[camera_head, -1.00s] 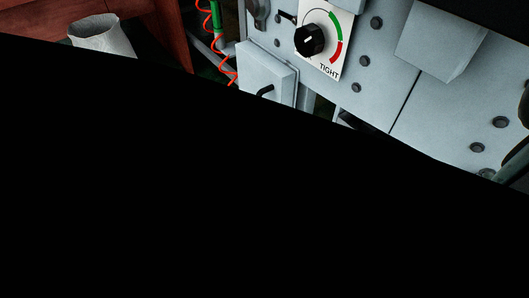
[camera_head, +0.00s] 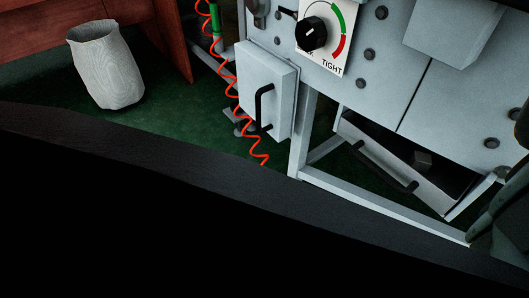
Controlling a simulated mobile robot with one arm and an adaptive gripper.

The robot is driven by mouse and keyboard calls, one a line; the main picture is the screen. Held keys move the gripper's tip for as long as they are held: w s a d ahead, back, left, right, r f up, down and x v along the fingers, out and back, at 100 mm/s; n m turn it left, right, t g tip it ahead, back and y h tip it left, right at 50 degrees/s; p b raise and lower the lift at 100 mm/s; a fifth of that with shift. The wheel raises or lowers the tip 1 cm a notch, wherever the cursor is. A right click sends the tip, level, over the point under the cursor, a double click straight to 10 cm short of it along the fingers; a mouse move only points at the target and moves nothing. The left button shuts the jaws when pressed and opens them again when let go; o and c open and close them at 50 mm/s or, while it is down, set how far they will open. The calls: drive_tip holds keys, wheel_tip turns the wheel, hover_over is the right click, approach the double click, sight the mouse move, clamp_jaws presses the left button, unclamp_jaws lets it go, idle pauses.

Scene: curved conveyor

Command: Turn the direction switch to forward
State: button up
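A black rotary knob (camera_head: 311,34) with a white pointer mark sits on a white dial plate (camera_head: 331,62) at the top of the view. Any other lettering is partly hidden by the knob. No switch marked with a direction can be made out. My gripper is not in view. A large black shape covers the lower part of the view, and I cannot tell what it is.
A grey machine panel (camera_head: 383,75) with dark bolts fills the upper right. Below are a grey box (camera_head: 281,85) with a black handle and a tilted open drawer (camera_head: 409,165). A pale bin (camera_head: 105,68), red coiled cable (camera_head: 246,136) and brown wooden furniture (camera_head: 172,38) stand left on green floor (camera_head: 180,125).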

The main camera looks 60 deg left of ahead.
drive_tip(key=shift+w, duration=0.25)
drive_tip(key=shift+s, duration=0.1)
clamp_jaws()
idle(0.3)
